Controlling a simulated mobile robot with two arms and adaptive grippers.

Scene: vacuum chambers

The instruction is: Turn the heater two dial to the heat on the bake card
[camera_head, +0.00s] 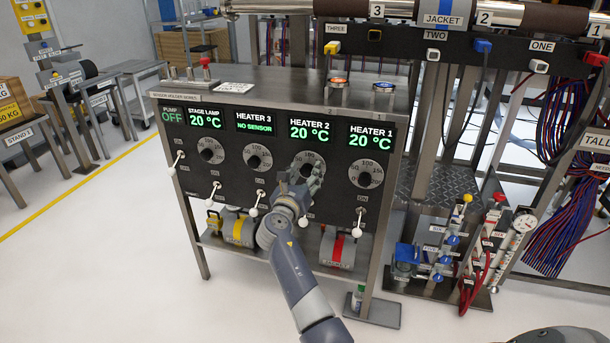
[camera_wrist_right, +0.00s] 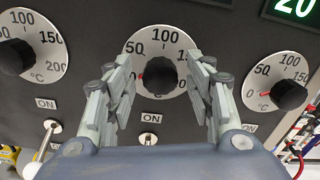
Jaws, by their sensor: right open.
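The heater two dial (camera_head: 307,160) is a pale round scale with a black knob on the console front, under the display (camera_head: 312,131) reading HEATER 2, 20 °C. My right gripper (camera_head: 304,177) is at this dial. In the right wrist view its open fingers stand on either side of the black knob (camera_wrist_right: 160,74), apparently apart from it. The scale's 50, 100 and 150 show; a red mark is at the knob's left, near the low end. A small white card (camera_head: 235,87) lies on the console top; its text is too small to read. My left gripper is out of view.
The heater 1 dial (camera_head: 366,174) is just right, the heater 3 dial (camera_head: 257,156) just left. White-tipped toggle levers, including one under heater 1 (camera_head: 359,222), stick out below the dials. A pipe frame with a JACKET label (camera_head: 441,19) stands behind.

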